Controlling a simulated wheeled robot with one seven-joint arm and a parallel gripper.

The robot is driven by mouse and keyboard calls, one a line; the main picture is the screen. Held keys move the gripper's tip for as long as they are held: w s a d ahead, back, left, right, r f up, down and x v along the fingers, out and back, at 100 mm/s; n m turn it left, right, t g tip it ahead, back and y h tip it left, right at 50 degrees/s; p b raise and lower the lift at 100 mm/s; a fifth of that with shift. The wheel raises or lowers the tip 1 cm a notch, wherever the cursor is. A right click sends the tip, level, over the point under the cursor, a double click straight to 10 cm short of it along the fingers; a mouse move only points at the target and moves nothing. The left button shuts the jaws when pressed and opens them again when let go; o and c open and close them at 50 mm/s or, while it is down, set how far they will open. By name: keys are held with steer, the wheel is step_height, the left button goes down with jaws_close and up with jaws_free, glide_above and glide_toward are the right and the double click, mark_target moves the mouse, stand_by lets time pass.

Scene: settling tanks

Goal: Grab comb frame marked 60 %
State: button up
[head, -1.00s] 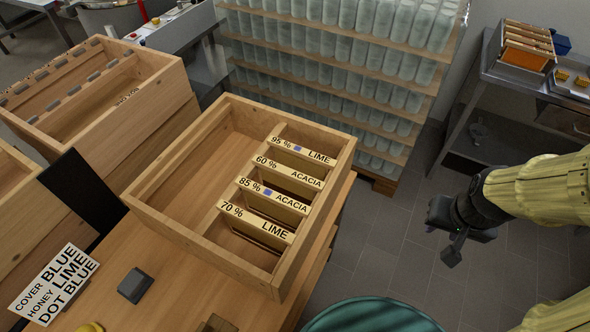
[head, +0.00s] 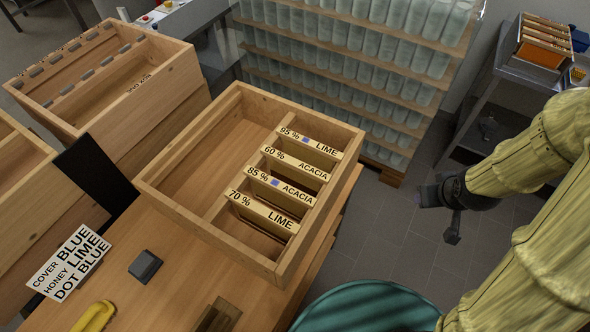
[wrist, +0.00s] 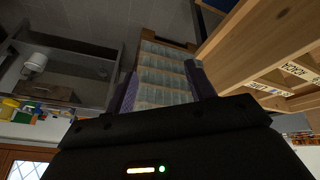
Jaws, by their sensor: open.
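The comb frame marked 60 % ACACIA (head: 297,163) hangs in the wooden box (head: 182,213) on the table, with no blue dot visible on its bar. It is between the 95 % LIME frame (head: 313,143) and the 85 % ACACIA frame (head: 280,186). The 70 % LIME frame (head: 262,212) is nearest. The frames' lower parts are hidden inside the box. My gripper (head: 447,207) is to the right of the box, apart from it, over the floor. The wrist view shows its two fingers (wrist: 162,88) spread with nothing between them.
A card (head: 68,262) reading cover blue, honey lime, dot blue lies on the table by a dark block (head: 145,265). A jar rack (head: 350,60) stands behind. A green round lid (head: 365,307) is at the front. More frames (head: 545,45) sit on the right bench.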

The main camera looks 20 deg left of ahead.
steer(key=s+a+f+n+y+p, duration=0.1)
steer(key=a+n+y, duration=0.3)
steer(key=a, duration=0.5)
steer(key=s+a+f+n+g+y+p, duration=0.1)
steer(key=s+a+n+y+p, duration=0.2)
steer(key=a+y, duration=0.4)
steer(key=a+n+p, duration=0.1)
steer(key=a+n, duration=0.1)
steer(key=shift+a+y, duration=0.3)
steer(key=shift+a, duration=0.1)
steer(key=shift+f, duration=0.1)
steer(key=b, duration=0.2)
steer(key=a+b, duration=0.1)
steer(key=b, duration=0.2)
steer(key=shift+w+a+f, duration=0.1)
steer(key=shift+w+f, duration=0.15)
steer(key=shift+f, duration=0.1)
steer(key=a+b, duration=0.1)
steer(key=b, duration=0.3)
steer(key=shift+f, duration=0.25)
steer(key=p, duration=0.1)
glide_toward(302, 168)
steer(key=x, duration=0.5)
steer(key=shift+a, duration=0.1)
